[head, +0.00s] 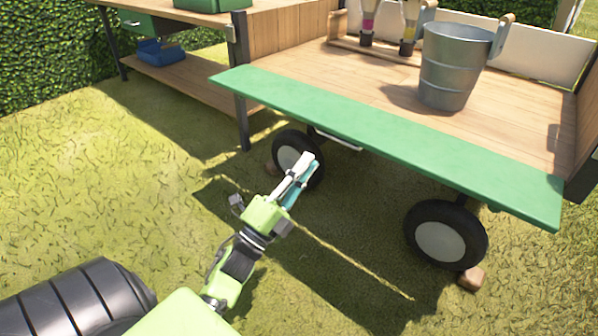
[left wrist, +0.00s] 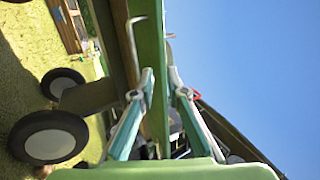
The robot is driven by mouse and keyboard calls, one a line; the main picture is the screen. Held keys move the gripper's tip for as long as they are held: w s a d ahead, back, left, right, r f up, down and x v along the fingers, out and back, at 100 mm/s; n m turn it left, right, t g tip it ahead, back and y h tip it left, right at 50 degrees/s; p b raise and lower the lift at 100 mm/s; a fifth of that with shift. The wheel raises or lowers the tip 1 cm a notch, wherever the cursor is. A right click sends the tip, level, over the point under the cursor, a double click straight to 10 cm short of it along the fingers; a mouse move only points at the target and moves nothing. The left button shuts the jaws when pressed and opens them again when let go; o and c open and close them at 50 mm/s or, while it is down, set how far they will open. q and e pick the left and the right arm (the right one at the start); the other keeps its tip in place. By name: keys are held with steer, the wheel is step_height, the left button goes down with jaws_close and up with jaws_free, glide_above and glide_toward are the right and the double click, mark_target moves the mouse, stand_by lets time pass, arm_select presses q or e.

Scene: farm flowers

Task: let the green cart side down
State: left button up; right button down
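The green cart side (head: 385,133) is a long board along the near edge of the cart's wooden bed (head: 400,95). It sticks outward from the bed, roughly level, with its broad face up. In the left wrist view the green side (left wrist: 153,50) shows as a thin band passing between my fingers. My left gripper (head: 309,160) is in front of the side's outer edge, low and above the grass. In the left wrist view the gripper (left wrist: 163,82) has its fingertips apart and looks empty; contact with the board cannot be told. My right gripper is not in view.
A metal bucket (head: 448,75) and two pink and yellow items stand on the bed. A wooden workbench (head: 190,80) stands at the left.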

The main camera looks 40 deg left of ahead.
arm_select(q)
steer(key=shift+s, duration=1.1)
